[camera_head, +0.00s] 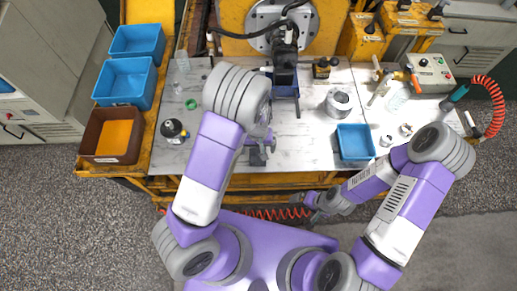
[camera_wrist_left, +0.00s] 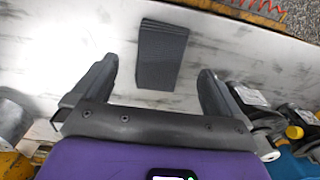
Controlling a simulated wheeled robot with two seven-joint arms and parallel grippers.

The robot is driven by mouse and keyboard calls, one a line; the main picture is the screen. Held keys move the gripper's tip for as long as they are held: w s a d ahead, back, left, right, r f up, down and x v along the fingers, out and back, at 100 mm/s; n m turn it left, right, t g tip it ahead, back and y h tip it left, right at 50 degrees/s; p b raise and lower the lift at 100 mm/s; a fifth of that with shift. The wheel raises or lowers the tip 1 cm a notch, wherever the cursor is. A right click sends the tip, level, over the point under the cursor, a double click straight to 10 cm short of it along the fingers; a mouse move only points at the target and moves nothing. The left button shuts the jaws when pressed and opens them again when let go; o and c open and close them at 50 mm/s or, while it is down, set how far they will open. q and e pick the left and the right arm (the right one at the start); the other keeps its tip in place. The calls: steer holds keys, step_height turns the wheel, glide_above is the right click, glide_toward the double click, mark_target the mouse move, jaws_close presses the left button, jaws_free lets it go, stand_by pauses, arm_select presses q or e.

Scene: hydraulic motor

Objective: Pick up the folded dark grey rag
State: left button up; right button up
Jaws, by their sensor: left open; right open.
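The folded dark grey rag (camera_wrist_left: 162,52) lies flat on the worn white tabletop in the left wrist view, between and just beyond my open fingertips. In the head view the rag (camera_head: 257,158) shows partly near the table's front edge, just below my left gripper (camera_head: 266,139). My left gripper (camera_wrist_left: 158,72) is open and empty, with one finger on each side of the rag's near end; its height above the table is hard to tell. My right gripper (camera_head: 312,204) is open, low beside the table's front edge and away from the rag.
Blue bins (camera_head: 126,82) and a brown bin (camera_head: 111,136) stand at the left. A small blue tray (camera_head: 355,143) and a round metal part (camera_head: 338,103) lie to the right. A control box (camera_head: 430,73) with a red coiled hose (camera_head: 497,101) is at the far right.

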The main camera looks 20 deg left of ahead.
mark_target(257, 151)
arm_select(q)
steer(key=f, duration=0.2)
steer(key=f+b, duration=0.1)
steer(key=w+f, duration=0.1)
steer(key=f, duration=0.1)
steer(key=shift+a+f+b, duration=0.2)
steer(key=shift+f+b, duration=0.15)
steer(key=c, duration=1.1)
step_height(257, 151, up, 10)
steer(key=p, duration=0.3)
steer(key=shift+r, duration=0.1)
steer(key=shift+c, duration=0.2)
